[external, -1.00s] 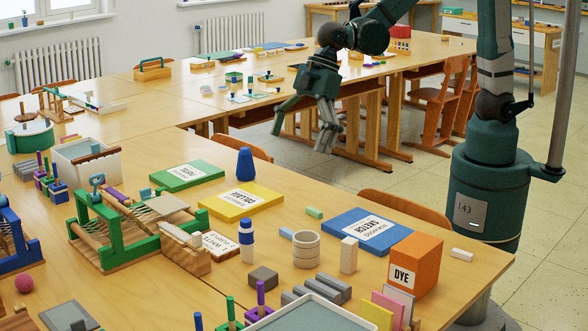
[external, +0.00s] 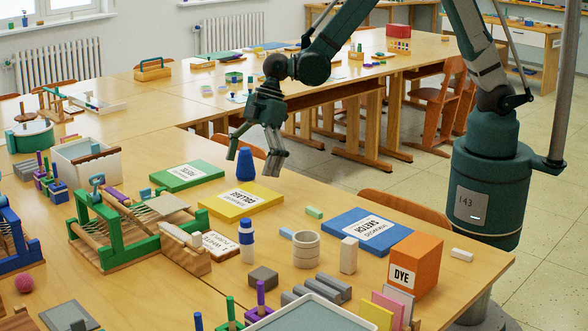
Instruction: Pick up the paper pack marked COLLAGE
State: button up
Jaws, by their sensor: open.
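The paper pack marked COLLAGE (external: 228,208) is a flat yellow pack with a white label, lying on the near table. My gripper (external: 253,168) is open and empty, pointing down. In the picture it is above and slightly right of the yellow pack, close to the blue bottle-shaped object (external: 245,167). I cannot tell whether a finger touches that blue object.
A green pack (external: 182,177) lies behind left and a blue SKETCH pack (external: 358,231) to the right. A blue-and-white bottle (external: 247,241), a beige cup (external: 306,250) and an orange DYE box (external: 414,266) stand nearer. A green-framed loom (external: 125,225) is at left.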

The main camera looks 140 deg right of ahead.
aim_at(241, 198)
jog(key=shift+d+f, duration=0.35)
jog(key=shift+d, duration=0.05)
jog(key=shift+f, duration=0.15)
jog(key=shift+x, duration=1.15)
jog(key=shift+b, duration=0.3)
jog(key=shift+a+b+x, duration=0.2)
jog(key=shift+b+x, duration=0.55)
jog(key=shift+x, duration=1.85)
jog(key=c, duration=1.3)
